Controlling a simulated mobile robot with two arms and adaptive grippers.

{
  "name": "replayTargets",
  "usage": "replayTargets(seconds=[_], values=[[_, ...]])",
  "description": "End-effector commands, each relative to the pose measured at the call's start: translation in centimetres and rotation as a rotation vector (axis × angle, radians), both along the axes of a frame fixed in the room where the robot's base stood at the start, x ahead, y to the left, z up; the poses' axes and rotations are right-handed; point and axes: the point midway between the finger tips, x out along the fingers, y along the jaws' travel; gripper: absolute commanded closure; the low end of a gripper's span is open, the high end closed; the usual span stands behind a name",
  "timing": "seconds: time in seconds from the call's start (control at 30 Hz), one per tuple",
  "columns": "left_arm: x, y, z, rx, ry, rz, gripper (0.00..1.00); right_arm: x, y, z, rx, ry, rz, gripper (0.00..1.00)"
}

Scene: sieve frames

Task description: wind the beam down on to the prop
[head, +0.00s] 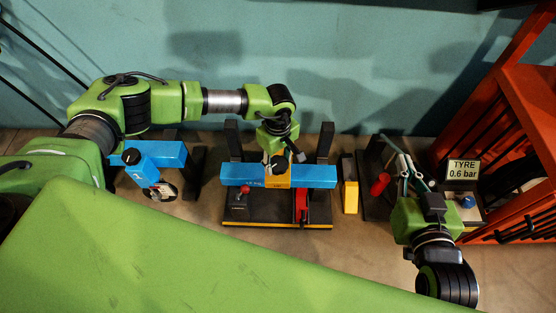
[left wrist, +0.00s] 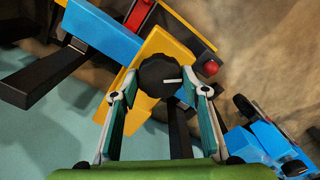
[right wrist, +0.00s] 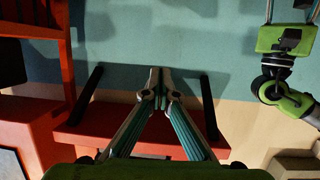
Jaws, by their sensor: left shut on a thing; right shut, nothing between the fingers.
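The blue beam (head: 318,177) lies across two dark uprights above a black base. A yellow block (head: 284,181) sits at its middle and carries a round black knob with a white mark, clear in the left wrist view (left wrist: 158,72). My left gripper (head: 277,163) is shut on this knob from the wall side. A red upright piece (head: 302,205) stands on the base below the beam's right part; I cannot tell whether it is the prop or touches the beam. My right gripper (head: 404,160) is shut and empty, to the right, away from the beam.
A yellow block (head: 350,190) stands right of the base. Another blue bar (head: 170,153) and a blue wheeled thing (head: 141,168) are at the left. A red-tipped lever (head: 243,190) stands on the base.

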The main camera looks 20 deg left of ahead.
Motion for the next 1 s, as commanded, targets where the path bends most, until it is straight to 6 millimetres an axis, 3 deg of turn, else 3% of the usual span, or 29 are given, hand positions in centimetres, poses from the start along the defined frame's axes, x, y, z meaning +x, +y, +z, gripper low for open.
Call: replayTargets(seconds=[0.27, 0.57, 1.0], values=[[0.0, 0.0, 0.1, 0.001, 0.001, 0.055, 0.80, -0.2, -0.1, -0.5, -0.007, 0.028, -0.001, 1.00], [0.0, 0.0, 0.1, 0.000, 0.001, 0.263, 0.80, -2.3, -1.2, -3.9, -0.048, 0.203, -0.013, 1.00], [0.0, 0.0, 0.2, 0.001, 0.001, 0.679, 0.80, -8.7, -3.6, -9.5, -0.130, 0.569, -0.040, 1.00]])
